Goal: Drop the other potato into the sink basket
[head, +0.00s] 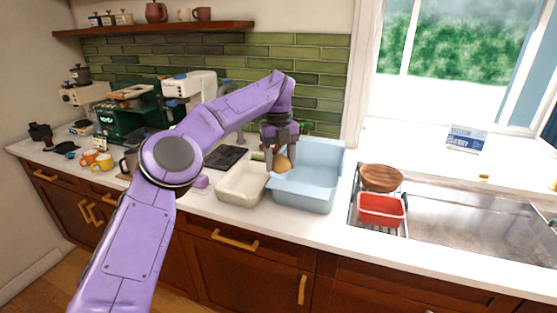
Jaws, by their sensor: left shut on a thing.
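My purple left gripper (280,150) reaches over the counter, pointing down. It is shut on a tan potato (282,164), which hangs above where the cream tub (243,196) and the light blue tub (304,196) meet. A red basket (381,222) sits at the left end of the sink (465,220), in what looks like a dark wire rack, to the right of the gripper. I cannot see anything inside the red basket. No other potato is visible. My right gripper is not in view.
A brown wooden bowl (381,178) sits just behind the red basket. The blue tub's raised walls stand between the gripper and the sink. Coffee machines, orange and yellow cups (103,163) crowd the left counter. The right part of the sink looks empty.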

